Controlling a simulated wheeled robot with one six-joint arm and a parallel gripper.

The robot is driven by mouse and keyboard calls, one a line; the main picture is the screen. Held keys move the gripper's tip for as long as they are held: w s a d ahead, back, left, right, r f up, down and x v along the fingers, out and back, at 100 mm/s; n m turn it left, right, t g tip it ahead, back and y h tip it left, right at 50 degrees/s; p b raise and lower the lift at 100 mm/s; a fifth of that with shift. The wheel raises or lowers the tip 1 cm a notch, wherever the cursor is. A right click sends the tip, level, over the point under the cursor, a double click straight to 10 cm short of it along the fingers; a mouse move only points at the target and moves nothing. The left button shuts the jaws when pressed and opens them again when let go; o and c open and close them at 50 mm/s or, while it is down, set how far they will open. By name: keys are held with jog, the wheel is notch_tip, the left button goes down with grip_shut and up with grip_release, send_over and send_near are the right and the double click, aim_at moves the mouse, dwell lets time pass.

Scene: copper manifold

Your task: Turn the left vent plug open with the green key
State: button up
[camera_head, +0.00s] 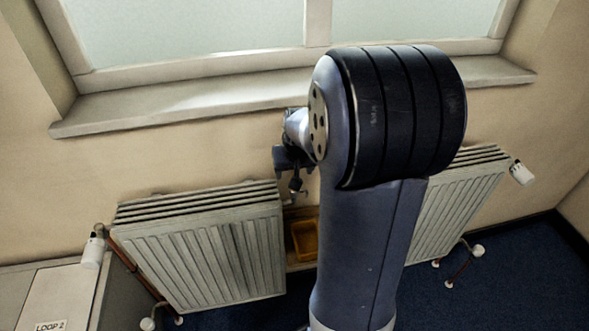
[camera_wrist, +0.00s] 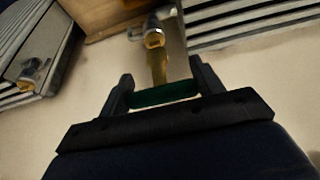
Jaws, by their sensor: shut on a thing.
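My gripper (camera_wrist: 165,88) is shut on the green key (camera_wrist: 165,94), with the green handle lying across between the two fingers. The key's brass shaft points away from the gripper towards a brass and grey vent plug (camera_wrist: 153,36) at a radiator's end. The shaft's tip overlaps the plug in the picture; I cannot tell whether it is seated on it. A second brass plug (camera_wrist: 28,76) shows at the left of the wrist view. In the head view my gripper (camera_head: 295,183) is small and dark beside the left radiator's upper right corner; the key is not clear there.
The left radiator (camera_head: 205,250) and right radiator (camera_head: 455,205) stand under the window sill (camera_head: 200,105). A yellow-orange tray (camera_head: 305,240) sits low between them. My arm hides part of the right radiator. A cabinet labelled LOOP 2 (camera_head: 55,300) stands at the left.

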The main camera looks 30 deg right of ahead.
jog(key=shift+f+b, duration=0.75)
jog(key=shift+f, duration=0.2)
dwell(0.8)
jog(key=shift+f+n+y+b, duration=0.1)
jog(key=shift+n+y+b, duration=0.25)
jog(key=shift+n, duration=0.75)
jog(key=shift+f+n+y+b, duration=0.1)
jog(key=shift+n+y+b, duration=0.25)
jog(key=shift+n+b, duration=0.35)
jog(key=shift+n, duration=0.5)
